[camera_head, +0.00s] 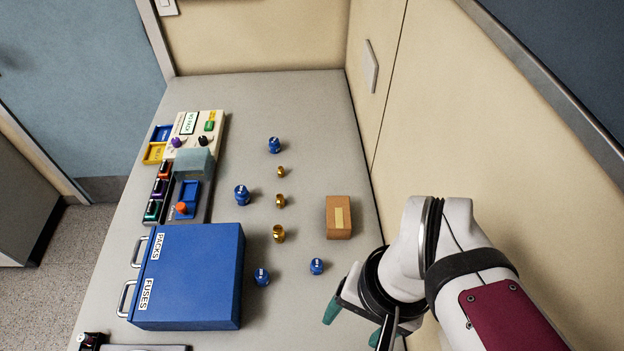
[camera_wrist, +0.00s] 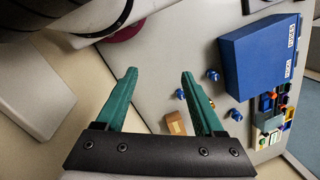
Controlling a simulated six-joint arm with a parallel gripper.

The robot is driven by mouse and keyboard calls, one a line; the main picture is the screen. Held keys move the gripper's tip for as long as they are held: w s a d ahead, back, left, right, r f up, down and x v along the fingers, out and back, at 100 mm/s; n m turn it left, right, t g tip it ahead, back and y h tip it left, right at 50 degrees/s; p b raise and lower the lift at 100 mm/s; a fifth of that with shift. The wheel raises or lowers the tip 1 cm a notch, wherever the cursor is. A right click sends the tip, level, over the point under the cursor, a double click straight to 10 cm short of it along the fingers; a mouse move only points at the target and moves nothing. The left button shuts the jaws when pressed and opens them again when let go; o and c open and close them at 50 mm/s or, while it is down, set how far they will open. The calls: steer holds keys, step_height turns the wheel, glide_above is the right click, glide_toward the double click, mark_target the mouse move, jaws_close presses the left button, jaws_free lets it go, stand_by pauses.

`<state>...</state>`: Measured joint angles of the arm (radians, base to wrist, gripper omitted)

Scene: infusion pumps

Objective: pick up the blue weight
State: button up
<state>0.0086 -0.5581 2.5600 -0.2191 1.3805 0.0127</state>
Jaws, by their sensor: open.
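Several small blue knobbed pieces with white marks stand apart on the grey table: one at the back (camera_head: 274,145), one left of centre (camera_head: 242,195), one beside the blue case (camera_head: 262,277) and one nearer my arm (camera_head: 316,266). They look alike; I cannot tell which is the blue weight. The wrist view shows some of them, one (camera_wrist: 213,75) near the case, one (camera_wrist: 180,94) by the right finger and one (camera_wrist: 236,115) further right. My gripper (camera_head: 353,325) has green fingers, open and empty (camera_wrist: 159,74), at the table's right front, apart from the blue pieces.
Three brass pieces (camera_head: 280,201) stand in a row between the blue ones. A brown box (camera_head: 339,217) sits near the right wall. A large blue case (camera_head: 190,285) fills the front left. Devices with knobs (camera_head: 194,137) stand behind it. The back right of the table is clear.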

steer(key=w+m, duration=0.2)
steer(key=w, duration=0.7)
steer(key=m+h, duration=0.2)
glide_above(318, 262)
step_height(318, 262, down, 5)
steer(key=shift+m, duration=0.3)
step_height(318, 262, down, 16)
steer(key=shift+f, duration=0.25)
jaws_close()
